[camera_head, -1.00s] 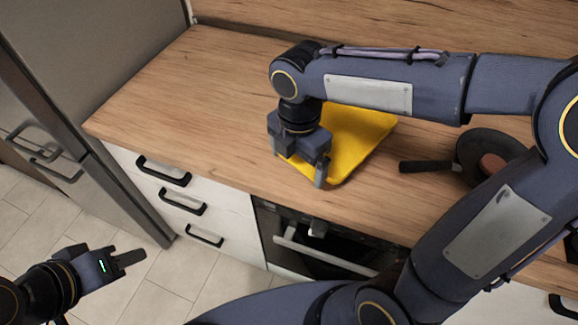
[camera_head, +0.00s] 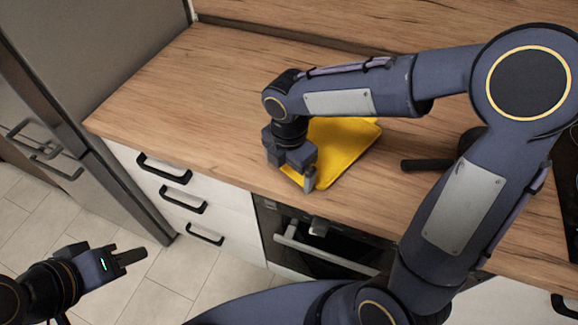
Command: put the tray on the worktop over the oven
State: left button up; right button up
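The yellow tray (camera_head: 345,145) lies on the wooden worktop (camera_head: 190,95), above the oven (camera_head: 325,245). Its near corner is close to the worktop's front edge. My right gripper (camera_head: 291,172) points down at the tray's near left side. Its two fingers stand apart, one by the tray's left side and one by its near corner. The gripper and arm hide the tray's left and far parts. My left gripper (camera_head: 133,257) is low at the left, over the floor, away from the tray.
A dark pan with a black handle (camera_head: 428,165) is on the worktop right of the tray, mostly behind my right arm. A dark hob (camera_head: 568,170) shows at the right edge. The worktop left of the tray is clear. A steel fridge (camera_head: 90,60) stands at the left.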

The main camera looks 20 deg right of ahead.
jog(key=shift+o, duration=0.7)
jog(key=shift+r, duration=0.2)
notch_tip(320, 180, up, 12)
jog(key=p, duration=0.1)
jog(key=s+d+f+m+t+y, duration=0.2)
jog(key=s+d+m, duration=0.2)
jog(key=m, duration=0.9)
jog(key=s+d+f+m+t+y, duration=0.1)
jog(key=s+d+m, duration=0.4)
jog(key=s+m, duration=0.6)
jog(key=f+m+t, duration=0.1)
jog(key=t, duration=0.1)
jog(key=shift+f+m+t+y, duration=0.3)
jog(key=shift+f+m+y, duration=0.05)
jog(key=shift+m+y, duration=0.05)
jog(key=shift+c, duration=0.4)
